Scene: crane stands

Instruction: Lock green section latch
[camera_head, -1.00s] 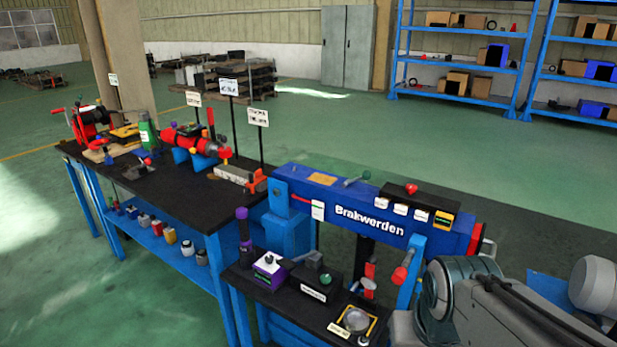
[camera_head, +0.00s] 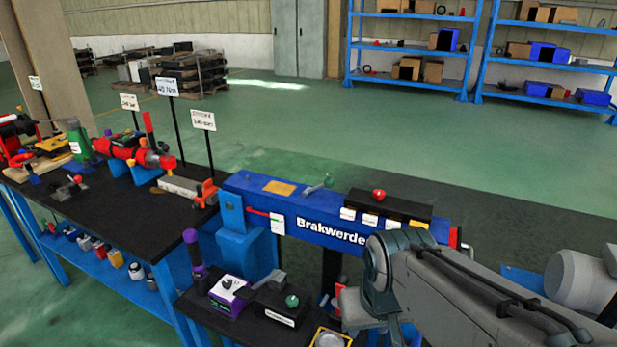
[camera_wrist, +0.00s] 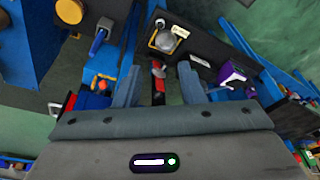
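The blue boom (camera_head: 295,213) marked "Brakwerden" lies across the middle of the head view. A small lever with a green knob (camera_head: 328,180) sits on its top. A black box with a second green knob (camera_head: 292,301) stands on the small bench in front. I cannot tell which of these is the green section latch. My gripper (camera_wrist: 158,84) is open in the wrist view, its two grey fingers apart. A red and black part (camera_wrist: 158,70) shows between them, seemingly beyond the tips.
A purple box (camera_head: 230,294) stands beside the black box; it also shows in the wrist view (camera_wrist: 231,74). A black box with a red button (camera_head: 378,195) sits on the boom. A long black-topped workbench (camera_head: 105,215) stands left. Open green floor lies behind.

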